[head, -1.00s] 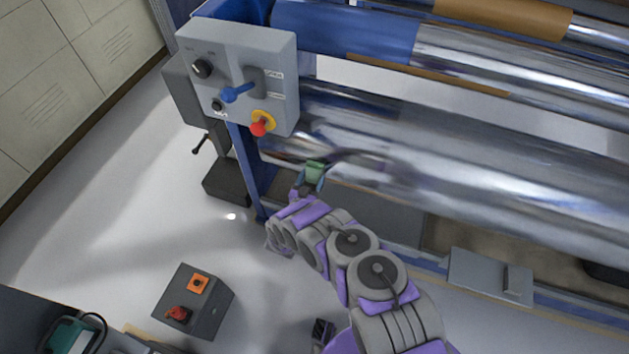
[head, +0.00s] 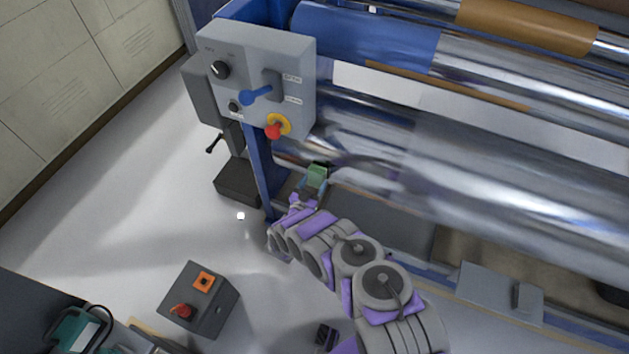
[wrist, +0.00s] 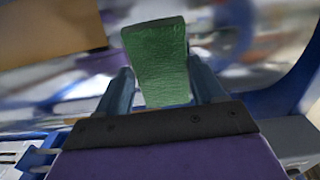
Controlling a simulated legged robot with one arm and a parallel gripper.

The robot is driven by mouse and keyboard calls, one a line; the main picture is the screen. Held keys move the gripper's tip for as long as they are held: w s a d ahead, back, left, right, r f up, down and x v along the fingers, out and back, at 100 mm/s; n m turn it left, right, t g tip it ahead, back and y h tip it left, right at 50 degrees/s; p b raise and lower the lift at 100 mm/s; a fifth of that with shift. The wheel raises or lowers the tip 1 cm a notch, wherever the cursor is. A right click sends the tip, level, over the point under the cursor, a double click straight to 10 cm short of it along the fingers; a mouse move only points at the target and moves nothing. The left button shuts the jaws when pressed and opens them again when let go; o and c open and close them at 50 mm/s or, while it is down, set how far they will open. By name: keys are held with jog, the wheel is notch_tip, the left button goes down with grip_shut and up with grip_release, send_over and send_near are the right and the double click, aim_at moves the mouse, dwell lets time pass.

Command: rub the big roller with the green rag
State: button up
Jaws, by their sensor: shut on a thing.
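The big roller (head: 480,165) is a long shiny metal cylinder running from the middle to the right of the head view. Its surface looks streaked. My gripper (head: 313,183) is at the left end of the machine, below the control box. It is shut on the green rag (head: 317,175). In the wrist view the green rag (wrist: 160,62) stands up between the two fingers of my gripper (wrist: 160,85). Whether the rag touches the roller cannot be told; the wrist background is blurred.
A grey switch box (head: 199,300) stands at lower left. Open floor (head: 120,210) lies left.

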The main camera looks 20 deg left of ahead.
jog(key=shift+s+a+p, duration=0.15)
jog(key=shift+s+p, duration=0.35)
jog(key=shift+s, duration=2.05)
jog(key=s, duration=0.3)
jog(key=shift+a, duration=0.1)
jog(key=shift+w, duration=0.15)
jog(key=shift+w+d+b, duration=0.2)
jog(key=shift+w+b, duration=0.95)
jog(key=shift+w, duration=2.05)
jog(key=shift+w+d+b, duration=0.1)
jog(key=shift+w+b, duration=0.4)
jog(key=shift+w, duration=0.65)
jog(key=shift+d, duration=0.15)
